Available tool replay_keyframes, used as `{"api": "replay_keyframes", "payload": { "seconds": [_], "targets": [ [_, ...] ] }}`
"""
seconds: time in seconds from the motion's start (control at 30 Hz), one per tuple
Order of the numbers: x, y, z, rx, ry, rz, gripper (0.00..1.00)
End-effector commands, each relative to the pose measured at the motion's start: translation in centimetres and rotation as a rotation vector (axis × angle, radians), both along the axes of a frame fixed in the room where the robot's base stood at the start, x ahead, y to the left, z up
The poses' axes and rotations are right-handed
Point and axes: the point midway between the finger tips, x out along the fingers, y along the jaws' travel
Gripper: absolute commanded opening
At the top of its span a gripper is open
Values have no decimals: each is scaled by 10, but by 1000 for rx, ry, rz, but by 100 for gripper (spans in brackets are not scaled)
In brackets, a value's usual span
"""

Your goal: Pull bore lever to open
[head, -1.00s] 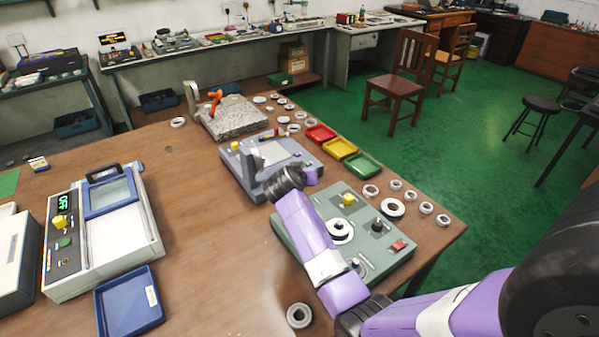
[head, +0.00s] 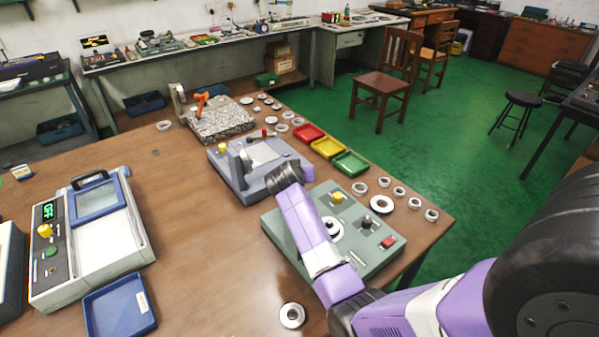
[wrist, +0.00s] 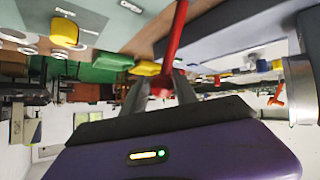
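The bore lever is a thin red lever (wrist: 175,45) that slants down from the top middle of the wrist view. Its lower end shows between the two fingers. In the head view, a small red part (head: 270,133) shows at the back of the grey-blue bench device (head: 223,170). My gripper (wrist: 160,85) has its grey fingers apart on either side of the lever. I cannot tell whether either finger touches it. In the head view, my gripper (head: 246,160) is over the left part of the device, and the wrist hides part of the device.
A green-grey device (head: 285,240) with a yellow knob (head: 338,197) stands under my forearm. Red, yellow and green trays (head: 350,163) and several rings (head: 381,204) lie to the right. A granite block (head: 222,122) stands behind. The table's left middle is clear.

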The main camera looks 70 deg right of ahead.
Motion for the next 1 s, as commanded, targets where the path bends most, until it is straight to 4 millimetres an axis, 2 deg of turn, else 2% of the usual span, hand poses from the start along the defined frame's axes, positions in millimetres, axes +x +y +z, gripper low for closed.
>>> {"api": "replay_keyframes", "payload": {
  "seconds": [0.07, 0.47, 0.67, 1.0],
  "targets": [
    [-1, 0, -1, 1, 0, -2, 49],
    [2, 1, 6, 0, -4, 1, 49],
    [2, 0, 37, -2, -7, 1, 49],
    [2, 0, 115, -2, -9, 1, 49]
  ]
}}
